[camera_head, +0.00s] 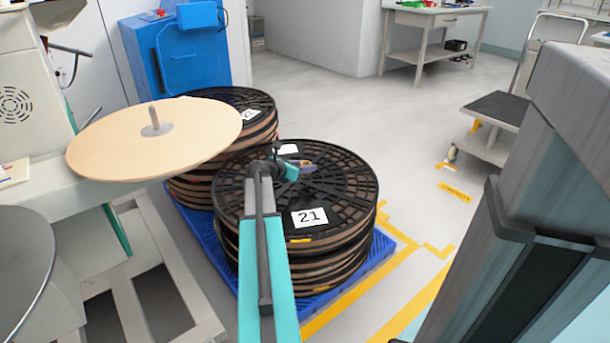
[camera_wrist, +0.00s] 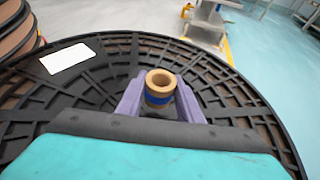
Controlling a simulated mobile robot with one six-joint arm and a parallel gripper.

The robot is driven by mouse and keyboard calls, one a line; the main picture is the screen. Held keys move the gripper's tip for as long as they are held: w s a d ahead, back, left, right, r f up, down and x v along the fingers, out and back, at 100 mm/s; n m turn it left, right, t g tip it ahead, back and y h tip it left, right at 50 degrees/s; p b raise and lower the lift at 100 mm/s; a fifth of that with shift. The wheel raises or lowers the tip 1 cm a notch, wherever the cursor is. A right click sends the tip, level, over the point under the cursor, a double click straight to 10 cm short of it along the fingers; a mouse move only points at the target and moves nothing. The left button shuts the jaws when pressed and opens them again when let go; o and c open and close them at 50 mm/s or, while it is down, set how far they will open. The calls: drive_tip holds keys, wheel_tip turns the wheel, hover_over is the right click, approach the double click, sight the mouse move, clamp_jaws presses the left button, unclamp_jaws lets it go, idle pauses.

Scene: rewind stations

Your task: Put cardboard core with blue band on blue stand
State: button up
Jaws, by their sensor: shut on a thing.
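The cardboard core with a blue band (camera_wrist: 158,98) stands between the purple fingers of my gripper (camera_wrist: 160,92) in the wrist view. It is a short tan tube with an open top, and the fingers are shut on it from both sides. In the head view my gripper (camera_head: 300,165) is over the top of the front reel stack; the core is too small to make out there. A blue cabinet-like unit (camera_head: 182,60) stands at the back left. I cannot tell whether it is the blue stand; no other clear blue stand shows.
The front stack of black reels (camera_head: 335,190) bears a label 21 and sits on a blue pallet (camera_head: 385,250). A second stack (camera_head: 250,98) stands behind it. A cream disc on a spindle (camera_head: 110,140) is at left. A trolley (camera_head: 500,110) is at right. Open floor lies behind.

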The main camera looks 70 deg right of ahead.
sight(305, 179)
drive_tip(key=shift+d, duration=0.2)
drive_tip(key=shift+w+d, duration=0.15)
drive_tip(key=shift+d, duration=0.3)
drive_tip(key=shift+f+b, duration=1.3)
drive_tip(key=shift+f, duration=0.5)
drive_tip(key=o, duration=1)
drive_tip(key=shift+f, duration=0.1)
drive_tip(key=shift+o, duration=0.2)
drive_tip(key=shift+w+a+r, duration=0.1)
drive_tip(key=shift+a+r, duration=0.25)
drive_tip(key=shift+a, duration=0.1)
drive_tip(key=p+v, duration=0.4)
drive_tip(key=v, duration=0.7)
drive_tip(key=shift+a, duration=0.1)
drive_tip(key=shift+f, duration=0.1)
